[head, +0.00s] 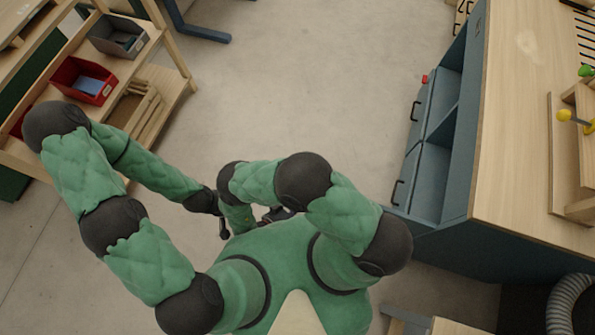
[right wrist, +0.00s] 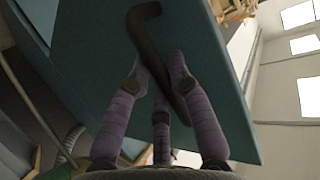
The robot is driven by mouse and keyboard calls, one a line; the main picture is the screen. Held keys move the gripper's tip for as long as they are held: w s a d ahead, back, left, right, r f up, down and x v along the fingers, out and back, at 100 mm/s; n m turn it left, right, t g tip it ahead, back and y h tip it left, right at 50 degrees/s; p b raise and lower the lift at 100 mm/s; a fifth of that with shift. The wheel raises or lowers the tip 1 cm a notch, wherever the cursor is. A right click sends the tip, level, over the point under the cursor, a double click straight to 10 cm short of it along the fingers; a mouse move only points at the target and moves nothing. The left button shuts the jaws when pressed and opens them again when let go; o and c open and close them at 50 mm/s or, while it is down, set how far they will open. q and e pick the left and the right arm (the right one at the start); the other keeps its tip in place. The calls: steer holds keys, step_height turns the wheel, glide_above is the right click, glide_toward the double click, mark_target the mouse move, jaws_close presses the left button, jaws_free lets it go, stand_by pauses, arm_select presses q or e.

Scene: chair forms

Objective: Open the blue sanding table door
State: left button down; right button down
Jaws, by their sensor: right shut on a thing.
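The blue sanding table (head: 455,140) with a wooden top stands at the right in the head view. Its side shows blue panels with black handles (head: 398,193) and open compartments. In the right wrist view a flat blue door panel (right wrist: 90,50) carries a dark bar handle (right wrist: 146,25). My right gripper (right wrist: 158,62) is shut on this handle, its purple fingers on both sides of it. In the head view my arm hides most of the right gripper, and I cannot tell which panel it holds. My left gripper (head: 223,228) is a small dark shape near my body, its fingers unclear.
A wooden shelf (head: 160,80) with a red bin (head: 82,80) and a grey bin (head: 117,35) stands at the left. A grey hose (head: 568,305) lies at the lower right. The concrete floor between shelf and table is clear.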

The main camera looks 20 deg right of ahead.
steer(key=shift+s+a, duration=0.2)
steer(key=c, duration=1.1)
jaws_free()
steer(key=v, duration=0.8)
steer(key=shift+w+a, duration=0.2)
steer(key=shift+a, duration=0.05)
steer(key=shift+d, duration=0.1)
